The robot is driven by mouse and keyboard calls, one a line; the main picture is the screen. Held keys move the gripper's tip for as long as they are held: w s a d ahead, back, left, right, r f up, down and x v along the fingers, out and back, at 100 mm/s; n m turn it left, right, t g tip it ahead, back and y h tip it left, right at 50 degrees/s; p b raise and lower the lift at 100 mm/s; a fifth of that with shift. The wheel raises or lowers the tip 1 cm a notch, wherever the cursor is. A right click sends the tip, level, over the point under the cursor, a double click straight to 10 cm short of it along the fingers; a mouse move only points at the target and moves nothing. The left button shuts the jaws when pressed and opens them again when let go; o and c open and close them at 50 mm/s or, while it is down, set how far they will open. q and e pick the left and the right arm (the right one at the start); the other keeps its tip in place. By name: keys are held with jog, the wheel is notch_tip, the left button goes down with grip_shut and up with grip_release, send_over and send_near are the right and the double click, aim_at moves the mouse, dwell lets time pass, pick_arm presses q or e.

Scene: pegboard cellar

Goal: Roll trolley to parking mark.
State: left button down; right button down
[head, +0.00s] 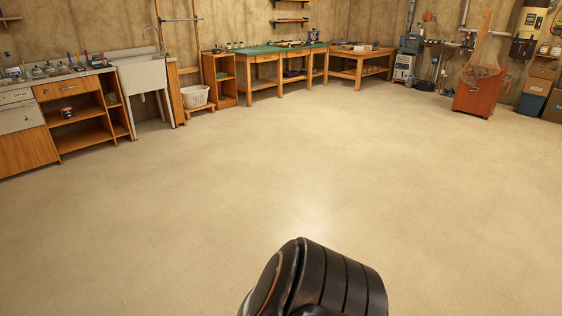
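No trolley can be made out for certain. A reddish-brown box-shaped cabinet (478,93) stands on the floor at the far right, with a tall wooden post and a see-through cover above it; I cannot tell whether it is the trolley. No parking mark shows on the visible floor. Neither of my grippers is in view. A black, ribbed, rounded part of mine fills the bottom middle and hides the floor behind it.
The beige floor (230,190) is wide and clear. Wooden shelving (78,138) and a white sink (143,76) line the left. A laundry basket (196,97), a green-topped bench (262,58) and a wooden table (360,58) stand along the back. Bins (533,95) stand far right.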

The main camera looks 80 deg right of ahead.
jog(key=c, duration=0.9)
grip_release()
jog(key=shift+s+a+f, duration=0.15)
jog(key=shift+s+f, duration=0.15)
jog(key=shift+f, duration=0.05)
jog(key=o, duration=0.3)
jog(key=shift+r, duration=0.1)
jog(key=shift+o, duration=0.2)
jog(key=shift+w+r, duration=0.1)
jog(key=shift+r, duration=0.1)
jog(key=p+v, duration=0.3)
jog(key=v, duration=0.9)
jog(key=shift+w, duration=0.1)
